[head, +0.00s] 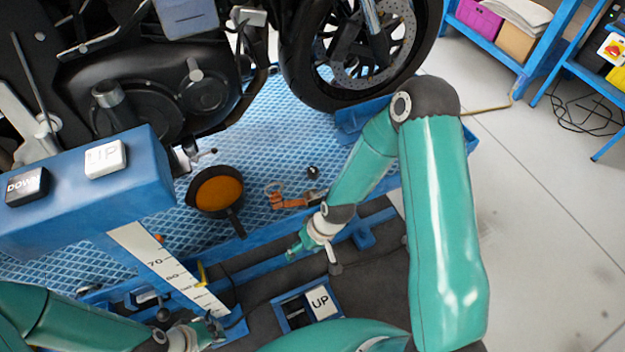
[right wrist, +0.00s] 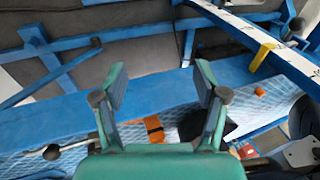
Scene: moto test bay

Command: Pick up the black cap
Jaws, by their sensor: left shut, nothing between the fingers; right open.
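A small dark round thing, which looks like the black cap (head: 312,172), sits on the blue patterned platform, just beyond an orange clamp-like part (head: 290,203). My right gripper (head: 314,258) is nearer than both, over the platform's front edge; it is open and empty. In the right wrist view, its fingers (right wrist: 160,92) stand apart, with an orange part (right wrist: 154,128) visible beyond them. A dark ball (right wrist: 52,152) shows at lower left there; I cannot tell whether it is the cap. My left gripper (head: 215,328) is shut and empty at lower left, beside the ruler.
A round orange-faced part with a black handle (head: 218,193) lies left of the clamp. The motorcycle wheel (head: 350,60) stands behind. A blue control box (head: 60,215) and a white ruler (head: 165,265) stand at left. Blue shelves (head: 510,50) are at upper right.

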